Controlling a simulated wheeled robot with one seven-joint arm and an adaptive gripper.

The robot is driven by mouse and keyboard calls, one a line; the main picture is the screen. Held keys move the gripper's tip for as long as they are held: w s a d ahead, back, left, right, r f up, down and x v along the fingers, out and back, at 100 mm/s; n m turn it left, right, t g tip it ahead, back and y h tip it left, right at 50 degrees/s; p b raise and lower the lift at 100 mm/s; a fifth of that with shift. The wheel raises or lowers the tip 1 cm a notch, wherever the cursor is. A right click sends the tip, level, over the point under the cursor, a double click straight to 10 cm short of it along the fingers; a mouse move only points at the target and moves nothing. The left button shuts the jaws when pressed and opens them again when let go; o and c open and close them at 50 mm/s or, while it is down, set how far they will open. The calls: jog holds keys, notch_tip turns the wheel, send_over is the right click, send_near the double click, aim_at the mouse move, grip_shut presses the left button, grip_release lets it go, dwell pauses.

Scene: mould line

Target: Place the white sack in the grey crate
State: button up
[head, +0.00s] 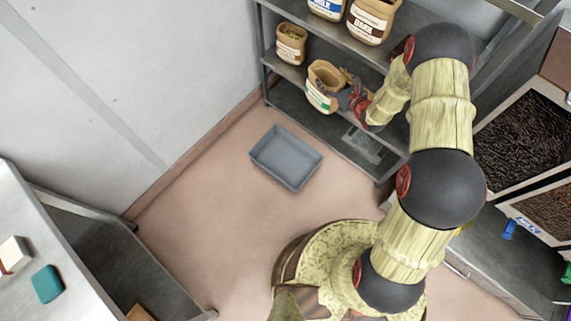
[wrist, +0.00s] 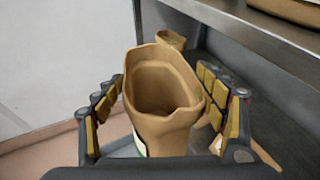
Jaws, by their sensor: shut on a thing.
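A tan paper sack (head: 320,92) with a white and green label stands upright at the middle shelf level in the head view. No all-white sack shows. My gripper (head: 347,97) is at its right side, shut on it. In the wrist view the sack (wrist: 163,95) has its open top toward me, with the padded fingers of my gripper (wrist: 165,112) on both sides. Its base is hidden there, and I cannot tell whether it touches the shelf. The grey crate (head: 271,160) lies on the floor in front of the shelves, below the sack, and looks empty.
A smaller tan sack (head: 291,44) stands on the shelf behind. Sacks labelled milk (head: 327,8) and dark (head: 372,20) stand on the upper shelf. The metal rack (head: 318,124) borders the crate's right side. The pink floor (head: 205,205) left of the crate is clear.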

jog(key=s+a+f+n+y+b, duration=0.1)
jog(key=s+a+f+b, duration=0.1)
jog(key=f, duration=1.7)
jog(key=s+a+f+g+y+b, duration=0.1)
jog(key=s+a+f+b, duration=0.2)
jog(key=f, duration=1.6)
jog(key=s+a+f+n+y+b, duration=0.1)
jog(key=s+a+f+b, duration=0.2)
jog(key=f, duration=1.6)
jog(key=shift+a+f+n+g+b, duration=0.15)
jog(key=shift+a+n+g+b, duration=0.2)
jog(key=shift+a+b, duration=1.45)
jog(key=shift+d+f+b, duration=0.1)
jog(key=shift+d+b, duration=0.5)
jog(key=shift+b, duration=0.05)
jog(key=o, duration=2.1)
